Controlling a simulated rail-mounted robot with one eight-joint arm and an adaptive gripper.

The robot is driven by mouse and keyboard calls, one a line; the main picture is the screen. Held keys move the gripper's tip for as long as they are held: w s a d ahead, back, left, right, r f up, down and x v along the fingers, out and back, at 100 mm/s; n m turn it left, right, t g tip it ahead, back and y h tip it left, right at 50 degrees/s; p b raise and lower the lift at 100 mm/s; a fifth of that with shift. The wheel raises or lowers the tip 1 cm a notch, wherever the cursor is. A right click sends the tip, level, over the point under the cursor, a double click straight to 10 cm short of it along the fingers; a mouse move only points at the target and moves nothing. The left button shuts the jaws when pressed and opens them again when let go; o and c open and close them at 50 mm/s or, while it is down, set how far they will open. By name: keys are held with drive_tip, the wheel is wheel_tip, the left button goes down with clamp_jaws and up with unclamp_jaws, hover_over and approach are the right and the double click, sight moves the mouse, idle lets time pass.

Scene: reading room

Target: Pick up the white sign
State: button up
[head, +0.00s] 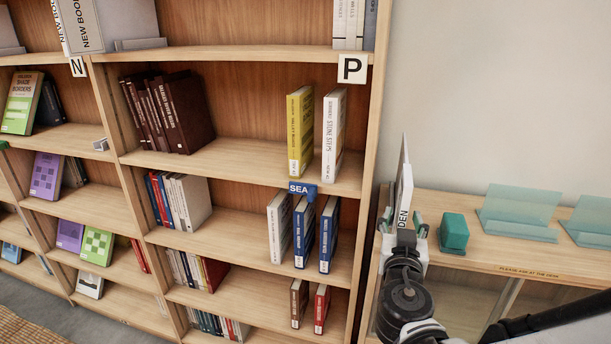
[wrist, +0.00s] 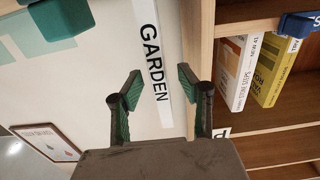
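In the wrist view the sign (wrist: 155,65) reads GARDEN in black and runs between my fingers. My gripper (head: 404,222) is at the sign's lower part, with a green-padded finger on either side. In the wrist view my gripper (wrist: 159,84) is open, with a gap showing between each finger and the sign. The sign's base is hidden behind my gripper in the head view.
A teal block (head: 454,232) sits close right of my gripper on the counter (head: 480,260). Clear teal stands (head: 518,212) are farther right. The bookcase's side panel (head: 366,190) rises close on the left, with books and a blue SEA label (head: 302,190).

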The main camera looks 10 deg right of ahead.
sight(400, 189)
drive_tip(key=x, duration=0.5)
drive_tip(key=shift+w+d, duration=0.2)
drive_tip(key=shift+w, duration=0.1)
clamp_jaws()
